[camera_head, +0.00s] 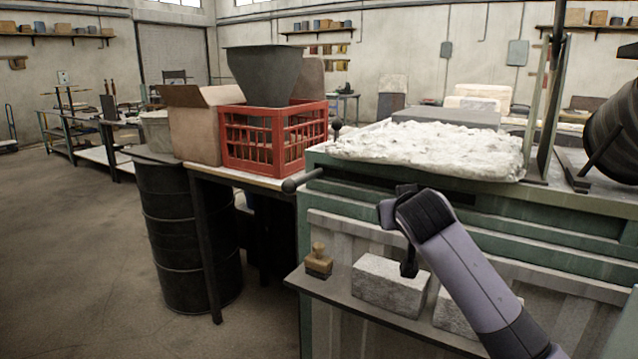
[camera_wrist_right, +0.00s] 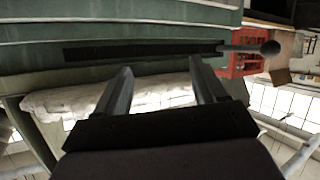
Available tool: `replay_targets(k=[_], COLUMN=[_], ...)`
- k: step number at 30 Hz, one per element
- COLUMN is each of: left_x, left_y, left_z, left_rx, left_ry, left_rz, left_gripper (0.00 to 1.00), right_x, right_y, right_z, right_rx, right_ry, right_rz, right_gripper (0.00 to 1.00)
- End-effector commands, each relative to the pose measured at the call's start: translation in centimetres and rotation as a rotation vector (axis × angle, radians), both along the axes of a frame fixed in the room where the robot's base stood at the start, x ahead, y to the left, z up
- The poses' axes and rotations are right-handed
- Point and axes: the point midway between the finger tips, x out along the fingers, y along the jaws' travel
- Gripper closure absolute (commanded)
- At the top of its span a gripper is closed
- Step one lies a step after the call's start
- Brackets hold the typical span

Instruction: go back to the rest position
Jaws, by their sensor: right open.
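My right arm comes in from the lower right in the head view. Its gripper (camera_head: 408,268) hangs in front of the green bench (camera_head: 480,235), above the low shelf. In the right wrist view, the two fingers (camera_wrist_right: 160,82) stand wide apart with nothing between them. A dark handle with a rounded end (camera_head: 302,181) sticks out at the bench's left front corner. It also shows in the right wrist view (camera_wrist_right: 255,47), clear of the fingers. My left gripper is not in view.
A stamp-like wooden block (camera_head: 318,262) and grey blocks (camera_head: 390,286) sit on the low shelf (camera_head: 345,300). A rough white slab (camera_head: 430,148) lies on the bench. A red crate (camera_head: 250,145) and black drum (camera_head: 180,235) stand left. The floor (camera_head: 75,260) at left is free.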

Motion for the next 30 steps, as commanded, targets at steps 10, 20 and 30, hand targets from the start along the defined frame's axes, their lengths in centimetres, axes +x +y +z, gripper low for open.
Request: replay_targets(k=[10,20,30], left_x=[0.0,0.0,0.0], left_y=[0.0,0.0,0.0], left_z=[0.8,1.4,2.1], left_rx=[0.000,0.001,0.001], left_ry=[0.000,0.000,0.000], left_rz=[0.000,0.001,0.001], left_gripper=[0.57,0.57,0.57], right_x=[-5.9,-15.3,-27.4], right_y=[1.0,0.3,-1.8], right_z=[-16.2,-27.3,-34.3], right_rx=[0.062,0.118,0.144], right_ry=[0.116,0.182,0.232], right_rz=[0.151,0.222,0.240], right_gripper=[0.29,0.29,0.29])
